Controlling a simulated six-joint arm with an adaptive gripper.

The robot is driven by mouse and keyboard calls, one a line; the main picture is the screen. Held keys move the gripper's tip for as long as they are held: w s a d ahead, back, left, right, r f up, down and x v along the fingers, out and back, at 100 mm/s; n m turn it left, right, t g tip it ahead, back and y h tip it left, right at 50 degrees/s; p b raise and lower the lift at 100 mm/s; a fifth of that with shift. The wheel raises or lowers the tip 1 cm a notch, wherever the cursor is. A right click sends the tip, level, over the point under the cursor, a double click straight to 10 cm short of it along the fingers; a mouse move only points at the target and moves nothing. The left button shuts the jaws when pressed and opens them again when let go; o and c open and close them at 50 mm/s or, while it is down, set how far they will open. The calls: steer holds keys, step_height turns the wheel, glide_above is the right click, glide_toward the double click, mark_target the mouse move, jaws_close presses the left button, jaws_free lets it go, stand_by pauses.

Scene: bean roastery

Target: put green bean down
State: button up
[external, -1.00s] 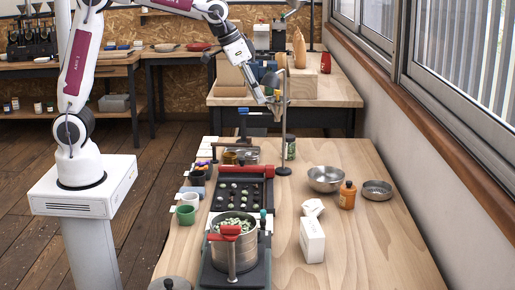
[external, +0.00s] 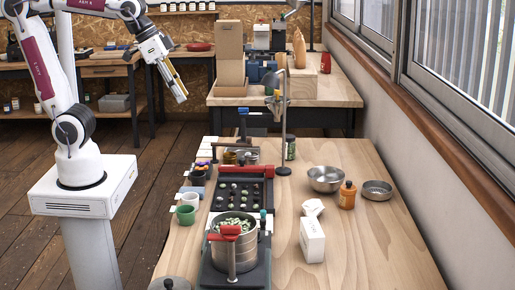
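My gripper (external: 181,97) hangs in the air left of the back table, pointing down and to the right. Its fingers are too small to show whether they are open or shut, and no bean can be made out at the tips. Pale green beans (external: 233,222) fill a steel pot (external: 232,249) at the front of the near table. A black tray with hollows (external: 263,195) behind it bears several small pale pieces; I cannot tell whether they are green beans.
A metal stand (external: 284,130) with a funnel-like holder rises at the near table's back. A steel bowl (external: 325,179), orange bottle (external: 347,196), shallow dish (external: 377,190) and white box (external: 312,240) stand on the right. Green (external: 186,216) and white cups stand on the left.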

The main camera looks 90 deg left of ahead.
steer(key=s+d+f+m, duration=0.1)
steer(key=s+f, duration=0.3)
steer(key=s, duration=0.6)
steer(key=shift+s+d+f, duration=0.15)
steer(key=shift+s+d, duration=0.15)
steer(key=shift+d, duration=0.2)
steer(key=c, duration=0.3)
steer(key=shift+c, duration=0.2)
steer(key=shift+a, duration=0.1)
